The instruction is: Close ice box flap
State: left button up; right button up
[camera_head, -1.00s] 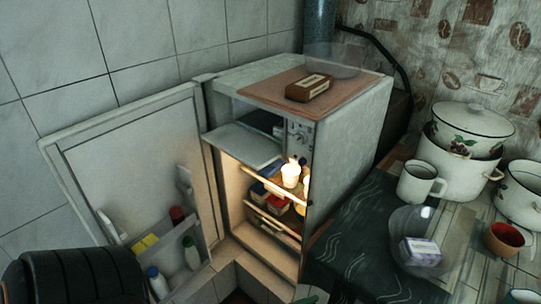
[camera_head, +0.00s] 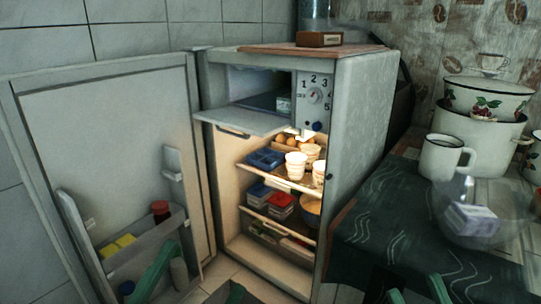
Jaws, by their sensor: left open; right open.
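The ice box flap (camera_head: 243,121) is a pale panel at the top of the open fridge (camera_head: 362,130). It is folded down, roughly level, with a dark handle (camera_head: 232,131) on its front edge. The ice box (camera_head: 262,85) behind it is open, with a small packet inside at its right. My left gripper, with green fingers (camera_head: 195,282), is at the bottom left, in front of the fridge door's lower shelf, below and apart from the flap. My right gripper (camera_head: 420,292) shows only green fingertips at the bottom edge, in front of the dark cloth. Both are open and empty.
The fridge door (camera_head: 108,150) stands wide open at the left, with bottles on its shelf. Cups (camera_head: 296,165) and food boxes fill the lit fridge shelves. A table with a dark cloth (camera_head: 385,235), a mug (camera_head: 446,157) and pots (camera_head: 487,141) stands at right.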

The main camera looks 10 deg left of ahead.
aim_at(259, 124)
jog(key=i+j+z, duration=0.15)
jog(key=i+j, duration=0.2)
jog(key=i+j+z, duration=0.2)
jog(key=j, duration=0.3)
jog(key=i, duration=0.1)
